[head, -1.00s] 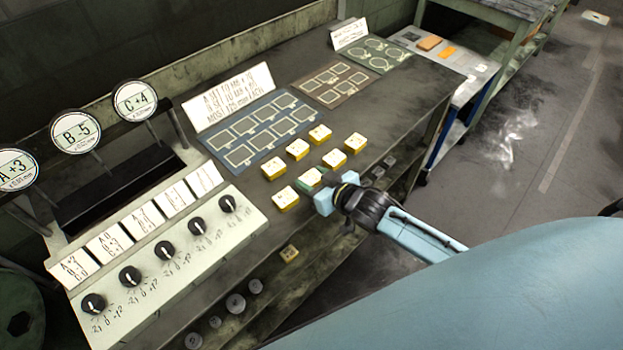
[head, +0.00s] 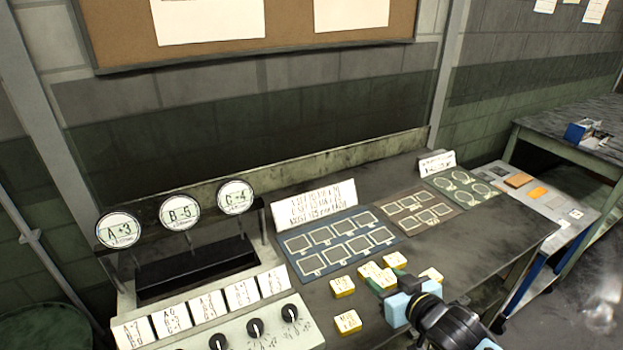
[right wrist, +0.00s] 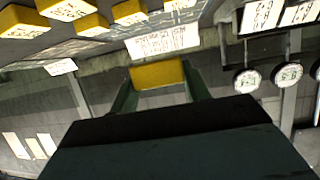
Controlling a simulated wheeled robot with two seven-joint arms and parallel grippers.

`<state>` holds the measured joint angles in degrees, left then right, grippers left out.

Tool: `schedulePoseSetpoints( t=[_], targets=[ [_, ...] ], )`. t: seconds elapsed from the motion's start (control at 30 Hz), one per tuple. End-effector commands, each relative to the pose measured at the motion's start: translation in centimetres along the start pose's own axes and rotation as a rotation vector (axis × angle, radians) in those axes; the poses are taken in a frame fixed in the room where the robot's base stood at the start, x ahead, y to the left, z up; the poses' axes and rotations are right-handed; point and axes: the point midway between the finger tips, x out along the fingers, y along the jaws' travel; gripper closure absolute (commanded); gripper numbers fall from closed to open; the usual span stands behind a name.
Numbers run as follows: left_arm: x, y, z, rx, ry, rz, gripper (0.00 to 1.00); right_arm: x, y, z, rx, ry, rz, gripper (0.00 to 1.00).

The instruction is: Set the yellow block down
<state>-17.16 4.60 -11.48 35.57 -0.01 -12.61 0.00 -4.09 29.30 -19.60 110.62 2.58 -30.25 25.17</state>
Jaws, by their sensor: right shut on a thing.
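My right gripper (head: 388,287) reaches in from the lower right, over the bench near the yellow blocks. In the right wrist view its green fingers (right wrist: 158,88) are shut on a yellow block (right wrist: 158,75), with one flat face of it showing between the fingertips. In the head view the fingertips are among other blocks, so the gap under the held block cannot be judged. Loose yellow blocks with white labelled tops stand around it, one to the left (head: 342,286), one nearer (head: 348,322) and one behind (head: 395,260). My left gripper is not in view.
A blue mat (head: 294,244) with outlined squares lies behind the blocks. A brown mat (head: 399,228) and a green mat with rings (head: 443,203) lie farther right. The dial panel (head: 270,345) and round signs (head: 180,212) stand at left. Bare bench shows right of the blocks.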

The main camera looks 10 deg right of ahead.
Motion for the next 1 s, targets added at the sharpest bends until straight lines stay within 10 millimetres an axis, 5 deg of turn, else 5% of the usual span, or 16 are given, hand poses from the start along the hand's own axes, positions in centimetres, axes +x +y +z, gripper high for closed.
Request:
schedulePoseSetpoints(
  t=[0.3, 0.6, 1.0],
  targets=[
    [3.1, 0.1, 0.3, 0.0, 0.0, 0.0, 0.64, -2.9, -3.3, -3.4, 0.038, 0.015, 0.11, 0.76],
    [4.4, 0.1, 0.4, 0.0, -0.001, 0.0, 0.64, -6.3, -3.1, -5.2, 0.093, 0.003, 0.222, 0.76],
    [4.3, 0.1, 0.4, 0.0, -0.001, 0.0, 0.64, -6.5, -3.0, -5.4, 0.098, 0.0, 0.228, 0.76]
  ],
)
